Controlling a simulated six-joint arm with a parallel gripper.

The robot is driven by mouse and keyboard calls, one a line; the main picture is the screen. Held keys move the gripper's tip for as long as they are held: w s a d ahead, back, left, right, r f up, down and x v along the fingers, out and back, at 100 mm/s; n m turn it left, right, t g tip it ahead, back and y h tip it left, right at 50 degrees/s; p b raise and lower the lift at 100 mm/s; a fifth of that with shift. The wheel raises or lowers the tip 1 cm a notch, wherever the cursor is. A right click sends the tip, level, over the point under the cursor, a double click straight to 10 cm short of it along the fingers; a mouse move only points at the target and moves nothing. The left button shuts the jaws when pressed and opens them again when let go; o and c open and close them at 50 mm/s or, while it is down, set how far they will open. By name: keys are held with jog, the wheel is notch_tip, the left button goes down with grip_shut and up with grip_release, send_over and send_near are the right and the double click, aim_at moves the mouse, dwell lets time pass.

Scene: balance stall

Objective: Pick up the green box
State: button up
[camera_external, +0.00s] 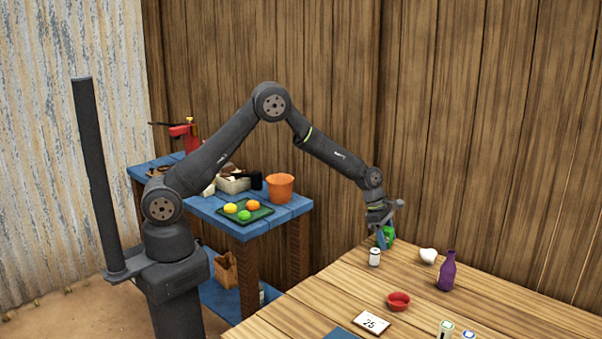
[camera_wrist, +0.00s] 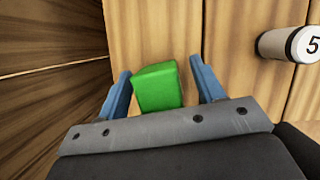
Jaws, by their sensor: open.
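The green box (camera_wrist: 157,87) sits on the wooden table, between the two blue fingers of my gripper (camera_wrist: 162,88) in the wrist view. Bare table shows between each finger and the box, so the jaws are open around it and not closed on it. In the external view my gripper (camera_external: 384,238) points down at the table's far left corner, and the green box (camera_external: 389,236) shows partly behind a finger. The lower part of the box is hidden by my gripper body in the wrist view.
A white can (camera_external: 375,257) marked 5 in the wrist view (camera_wrist: 290,45) stands close by. A white object (camera_external: 428,256), a purple bottle (camera_external: 446,272), a red bowl (camera_external: 398,301) and a "25" card (camera_external: 371,323) lie further right. The plank wall (camera_external: 450,130) rises behind the table.

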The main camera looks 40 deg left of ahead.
jog(key=c, duration=1.1)
jog(key=shift+r, duration=0.15)
